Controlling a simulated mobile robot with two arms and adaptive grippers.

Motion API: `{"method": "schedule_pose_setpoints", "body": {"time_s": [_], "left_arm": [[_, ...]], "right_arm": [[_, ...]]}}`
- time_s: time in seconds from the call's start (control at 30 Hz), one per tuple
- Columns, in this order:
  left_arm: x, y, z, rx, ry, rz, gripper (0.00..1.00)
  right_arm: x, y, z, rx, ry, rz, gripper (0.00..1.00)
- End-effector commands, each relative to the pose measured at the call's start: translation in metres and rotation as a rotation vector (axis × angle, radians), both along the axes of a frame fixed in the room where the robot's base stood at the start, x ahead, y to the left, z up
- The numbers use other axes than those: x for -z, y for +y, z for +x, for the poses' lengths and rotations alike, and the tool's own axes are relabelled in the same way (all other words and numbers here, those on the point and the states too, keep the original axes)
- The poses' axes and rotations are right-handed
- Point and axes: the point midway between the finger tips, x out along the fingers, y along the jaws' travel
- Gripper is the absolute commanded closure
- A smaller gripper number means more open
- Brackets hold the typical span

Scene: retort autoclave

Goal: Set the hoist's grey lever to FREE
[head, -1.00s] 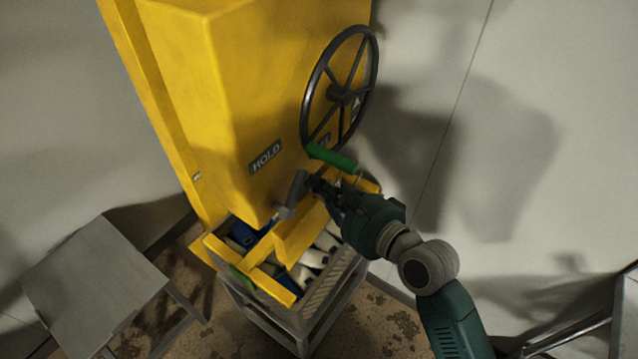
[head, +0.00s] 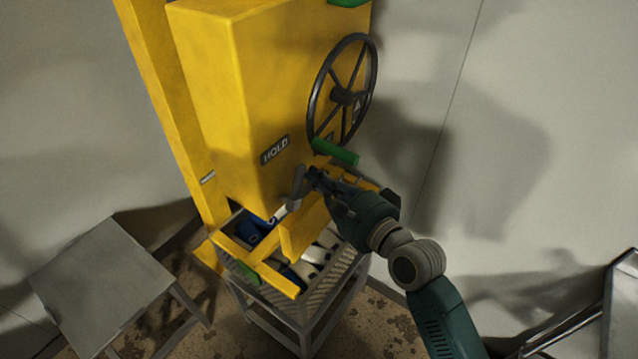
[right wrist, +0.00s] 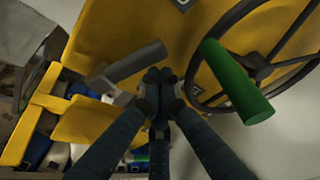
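The hoist is a tall yellow housing (head: 215,75) with a plate reading HOLD (head: 275,149) low on its face. The grey lever (head: 297,188) sticks out below and to the right of that plate. It also shows in the right wrist view (right wrist: 128,68), running slantwise just beyond my fingertips. My right gripper (head: 316,179) is at the lever's right side. In the right wrist view its fingers (right wrist: 159,82) are drawn together with nothing seen between them; they are close to the lever, and contact is unclear. A FREE marking is not readable. My left gripper is out of view.
A black handwheel (head: 343,95) with a green handle (head: 335,151) is just above my right gripper. Below is a grey-framed crate (head: 322,308) with blue and white items and yellow bars over it. A grey table (head: 100,285) stands at left.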

Motion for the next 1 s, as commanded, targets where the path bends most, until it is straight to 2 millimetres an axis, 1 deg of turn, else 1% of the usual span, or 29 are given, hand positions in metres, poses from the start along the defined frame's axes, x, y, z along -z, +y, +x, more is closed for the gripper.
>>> {"method": "schedule_pose_setpoints", "body": {"time_s": [0.1,0.17,0.4,0.5,0.73,1.0], "left_arm": [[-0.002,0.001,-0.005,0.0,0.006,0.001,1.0],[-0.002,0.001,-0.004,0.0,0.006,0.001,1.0],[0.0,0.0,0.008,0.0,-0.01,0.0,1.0],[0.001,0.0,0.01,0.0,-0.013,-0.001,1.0],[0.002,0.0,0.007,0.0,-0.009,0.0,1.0],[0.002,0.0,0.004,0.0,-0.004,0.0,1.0]], "right_arm": [[-0.004,0.004,-0.005,-0.002,-0.073,-0.055,1.0],[-0.005,0.005,-0.008,-0.002,-0.111,-0.082,1.0],[-0.01,0.011,-0.016,-0.002,-0.235,-0.173,1.0],[-0.012,0.013,-0.018,-0.002,-0.27,-0.198,1.0],[-0.014,0.015,-0.021,-0.001,-0.317,-0.232,1.0],[-0.015,0.016,-0.022,-0.001,-0.326,-0.237,1.0]]}}
